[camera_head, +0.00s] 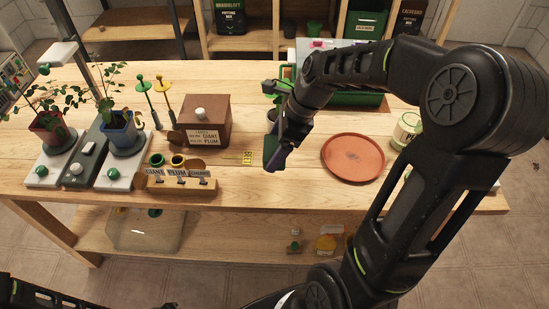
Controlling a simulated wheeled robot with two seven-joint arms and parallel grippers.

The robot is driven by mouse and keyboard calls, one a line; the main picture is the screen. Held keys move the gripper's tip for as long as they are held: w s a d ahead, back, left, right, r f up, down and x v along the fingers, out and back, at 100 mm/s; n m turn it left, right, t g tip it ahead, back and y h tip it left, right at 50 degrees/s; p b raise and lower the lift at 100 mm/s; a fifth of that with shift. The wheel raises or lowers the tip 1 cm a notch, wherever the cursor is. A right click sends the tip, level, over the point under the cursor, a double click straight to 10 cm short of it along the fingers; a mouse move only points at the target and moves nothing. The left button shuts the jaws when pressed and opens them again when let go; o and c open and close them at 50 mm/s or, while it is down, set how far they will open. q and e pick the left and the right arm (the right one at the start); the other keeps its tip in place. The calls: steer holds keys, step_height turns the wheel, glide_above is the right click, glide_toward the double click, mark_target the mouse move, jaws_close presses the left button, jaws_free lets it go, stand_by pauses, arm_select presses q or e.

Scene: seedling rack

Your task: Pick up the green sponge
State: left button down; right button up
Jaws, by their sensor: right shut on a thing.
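My right gripper (279,143) hangs above the front part of the wooden table, left of the terracotta saucer. The piece hangs below the fingers, tilted, and seems clear of the tabletop. The fingers hide part of it. Only dark parts of my left arm show at the bottom left corner; its gripper is not in view.
The terracotta saucer (353,157) lies to the right. The brown box (203,122) and label holder (180,183) stand left. Two potted plants stand further left on pale bases. A green tray (350,98) is behind my arm. The table's front edge is near.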

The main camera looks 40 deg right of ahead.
step_height(320, 180, up, 2)
stand_by(0.6)
